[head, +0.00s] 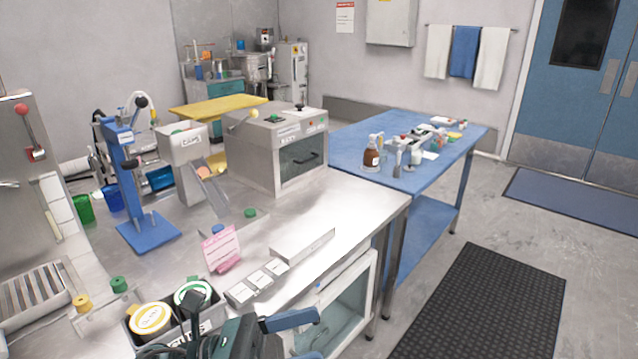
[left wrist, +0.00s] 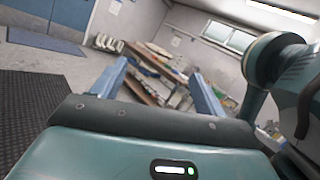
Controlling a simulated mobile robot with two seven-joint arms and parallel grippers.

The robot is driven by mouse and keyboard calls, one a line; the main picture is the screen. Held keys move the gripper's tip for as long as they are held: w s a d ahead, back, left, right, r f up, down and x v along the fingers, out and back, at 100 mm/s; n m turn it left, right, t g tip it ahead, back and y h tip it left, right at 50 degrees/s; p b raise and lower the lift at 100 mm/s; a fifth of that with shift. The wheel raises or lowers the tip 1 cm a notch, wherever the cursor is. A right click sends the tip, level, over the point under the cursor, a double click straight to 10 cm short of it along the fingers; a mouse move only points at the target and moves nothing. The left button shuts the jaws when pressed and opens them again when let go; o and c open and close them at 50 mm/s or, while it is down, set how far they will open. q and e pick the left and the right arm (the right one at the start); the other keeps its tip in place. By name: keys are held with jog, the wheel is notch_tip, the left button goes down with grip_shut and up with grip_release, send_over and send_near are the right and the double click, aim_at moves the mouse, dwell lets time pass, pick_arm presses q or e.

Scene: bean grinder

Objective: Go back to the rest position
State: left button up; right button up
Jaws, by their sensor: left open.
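My left gripper (head: 312,322) shows at the bottom middle of the head view, in front of the steel bench's near edge. Its blue fingers point to the right. In the left wrist view the two fingers of the left gripper (left wrist: 159,70) stand wide apart with nothing between them, so it is open and empty. That view looks out over the room, tilted, with the dark floor mat (left wrist: 40,105) at left and shelves (left wrist: 150,75) far behind the fingers. My right gripper is in neither view.
Close to my left arm, a caddy with round-lidded jars (head: 150,318) sits on the steel bench (head: 330,205). A pink card (head: 221,248), a blue stand (head: 130,190) and a steel oven box (head: 285,150) stand farther back. A blue table (head: 440,170) is beyond.

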pick_arm(q)
jog(key=w+a+f+n+t+y, duration=0.1)
jog(key=a+f+n+t+y, duration=0.3)
jog(key=n, duration=0.6)
jog(key=w+a+f+n+t+y, duration=0.1)
jog(key=w+f+n+t+y, duration=0.3)
jog(key=n, duration=0.6)
jog(key=s+a+f+n+t+y, duration=0.1)
jog(key=a+f+n+t+y, duration=0.15)
jog(key=n+t, duration=0.6)
jog(key=s+a+f+n+g+y, duration=0.4)
jog(key=s+f+n+g+y, duration=0.3)
jog(key=f+n, duration=0.8)
jog(key=s+n+g+p, duration=0.1)
jog(key=s+n+g, duration=0.1)
jog(key=s, duration=0.2)
jog(key=shift+f, duration=0.4)
jog(key=shift+a+n, duration=0.1)
jog(key=shift+n, duration=0.15)
